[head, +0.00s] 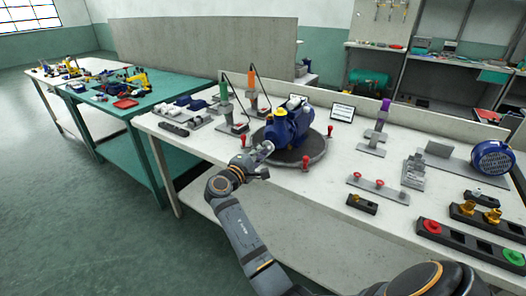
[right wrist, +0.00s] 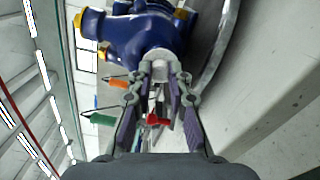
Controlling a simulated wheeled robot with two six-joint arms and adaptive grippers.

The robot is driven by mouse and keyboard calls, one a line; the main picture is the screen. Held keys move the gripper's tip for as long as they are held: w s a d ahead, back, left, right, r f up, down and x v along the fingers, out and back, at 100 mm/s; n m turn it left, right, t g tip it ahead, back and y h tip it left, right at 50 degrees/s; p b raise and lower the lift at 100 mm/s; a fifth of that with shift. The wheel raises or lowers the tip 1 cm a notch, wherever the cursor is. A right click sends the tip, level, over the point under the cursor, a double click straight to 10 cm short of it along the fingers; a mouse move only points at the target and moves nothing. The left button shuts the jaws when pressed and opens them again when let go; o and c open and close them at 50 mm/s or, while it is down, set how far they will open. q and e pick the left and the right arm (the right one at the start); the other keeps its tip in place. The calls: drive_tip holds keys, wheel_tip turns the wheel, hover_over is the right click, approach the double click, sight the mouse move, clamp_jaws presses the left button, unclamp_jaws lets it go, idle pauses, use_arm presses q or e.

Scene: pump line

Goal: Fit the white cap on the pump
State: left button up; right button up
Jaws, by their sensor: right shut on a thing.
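The blue pump (head: 290,128) stands on a round dark turntable (head: 313,158) on the white bench. Its blue body (right wrist: 150,32) fills the upper part of the right wrist view, with yellow and orange plugs on it. My right gripper (head: 264,150) is at the pump's near-left side. In the right wrist view its fingertips (right wrist: 163,72) are shut on the white cap (right wrist: 160,62). The cap is at the end of the pump's rounded blue port. I cannot tell whether it is seated or only touching. My left gripper is not in view.
Red-knobbed clamps (head: 305,163) stand around the turntable. Green (head: 224,92) and orange tools on stands are behind left. A black tray (head: 470,246) with red and green caps and a blue motor (head: 492,158) are at right. Bare bench lies in front of the turntable.

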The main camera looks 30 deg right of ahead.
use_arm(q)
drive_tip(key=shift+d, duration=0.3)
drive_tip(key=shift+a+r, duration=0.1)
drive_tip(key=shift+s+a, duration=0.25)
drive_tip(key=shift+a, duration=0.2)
use_arm(e)
drive_tip(key=shift+w+d, duration=0.1)
drive_tip(key=shift+d, duration=0.1)
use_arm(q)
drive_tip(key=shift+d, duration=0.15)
